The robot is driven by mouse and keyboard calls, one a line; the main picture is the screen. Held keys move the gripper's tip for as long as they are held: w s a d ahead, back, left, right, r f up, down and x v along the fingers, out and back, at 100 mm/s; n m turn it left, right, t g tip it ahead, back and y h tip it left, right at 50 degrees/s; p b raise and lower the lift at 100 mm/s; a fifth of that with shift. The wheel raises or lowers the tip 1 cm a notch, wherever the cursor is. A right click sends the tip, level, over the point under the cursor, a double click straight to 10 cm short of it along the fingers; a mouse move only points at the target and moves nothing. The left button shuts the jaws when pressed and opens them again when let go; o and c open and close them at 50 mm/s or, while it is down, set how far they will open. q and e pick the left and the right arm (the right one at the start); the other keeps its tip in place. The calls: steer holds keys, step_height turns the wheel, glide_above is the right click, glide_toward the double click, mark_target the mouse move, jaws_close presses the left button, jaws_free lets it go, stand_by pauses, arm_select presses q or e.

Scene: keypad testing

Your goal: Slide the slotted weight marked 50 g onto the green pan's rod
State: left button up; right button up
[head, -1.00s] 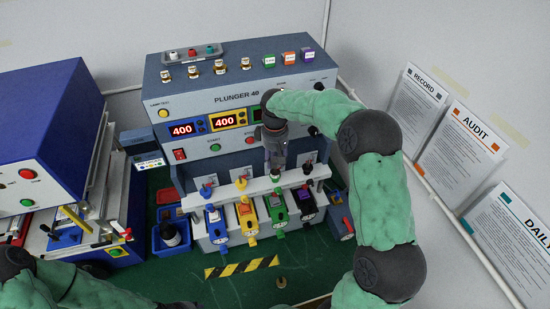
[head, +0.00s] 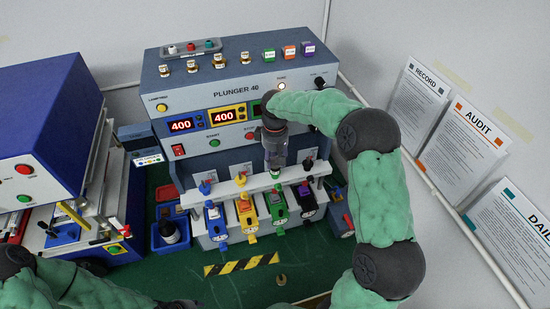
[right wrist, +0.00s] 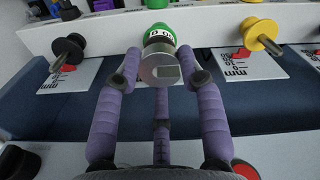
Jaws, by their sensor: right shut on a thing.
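My right gripper (head: 275,160) is above the row of coloured stations, at the green one (head: 278,204). In the right wrist view my right gripper (right wrist: 161,66) is shut on a silver slotted weight (right wrist: 162,70). A white label with upside-down marking, too small to read surely, shows at its far side. The green pan's green top (right wrist: 158,31) shows just beyond the weight. Its rod is hidden behind the weight, so I cannot tell whether the slot is around it. My left gripper is not clearly visible; only my left arm shows at bottom left.
Several brass weights (head: 219,61) sit on the Plunger 40 machine (head: 235,90). A blue bin (head: 170,236) stands left; a striped strip (head: 241,266) lies in front.

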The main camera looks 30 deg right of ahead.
steer(key=o, duration=1.2)
step_height(320, 180, up, 12)
steer(key=shift+f, duration=0.1)
